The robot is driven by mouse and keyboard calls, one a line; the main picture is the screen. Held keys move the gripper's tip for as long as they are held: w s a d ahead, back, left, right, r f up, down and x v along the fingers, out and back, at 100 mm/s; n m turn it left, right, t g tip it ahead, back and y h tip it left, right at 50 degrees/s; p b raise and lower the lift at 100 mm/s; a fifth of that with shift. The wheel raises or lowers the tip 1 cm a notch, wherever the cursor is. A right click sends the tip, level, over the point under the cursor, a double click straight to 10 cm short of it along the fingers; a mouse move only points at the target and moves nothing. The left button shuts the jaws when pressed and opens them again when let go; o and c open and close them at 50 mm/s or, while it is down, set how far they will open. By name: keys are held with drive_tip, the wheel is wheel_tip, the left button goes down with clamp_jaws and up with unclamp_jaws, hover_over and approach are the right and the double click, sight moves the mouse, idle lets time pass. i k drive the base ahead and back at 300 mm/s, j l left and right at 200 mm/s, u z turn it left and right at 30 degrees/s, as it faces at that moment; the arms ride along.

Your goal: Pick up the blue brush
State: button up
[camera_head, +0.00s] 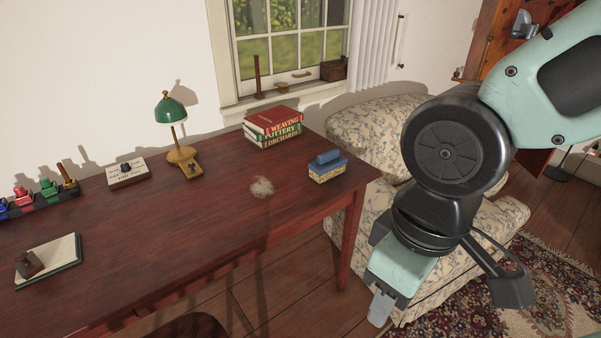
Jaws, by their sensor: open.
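The blue brush (327,168) lies on the dark red-brown desk (225,225), near its right end. It has a blue top with a raised blue grip and pale, yellowish bristles beneath. My gripper (382,306) hangs to the right of the desk, in front of the armchair, and points downward. It is apart from the brush, lower and to the right in the picture. It is open and nothing shows in it; one fingertip is clear and the rest is partly hidden by my gripper's body.
Stacked books (272,127) stand behind the brush, and a fuzzy pale clump (262,187) lies left of it. A green lamp (171,110) stands farther left. A floral armchair (375,125) is beside the desk's right end. The desk's front middle is clear.

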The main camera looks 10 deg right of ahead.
sight(328, 164)
drive_tip(key=l+u, duration=0.15)
drive_tip(key=l, duration=0.25)
drive_tip(key=i+l+u, duration=0.2)
drive_tip(key=l, duration=0.15)
drive_tip(key=i+l+u, duration=0.2)
drive_tip(key=l, duration=0.2)
drive_tip(key=i+l+u, duration=0.1)
drive_tip(key=i+u, duration=0.3)
drive_tip(key=i, duration=0.3)
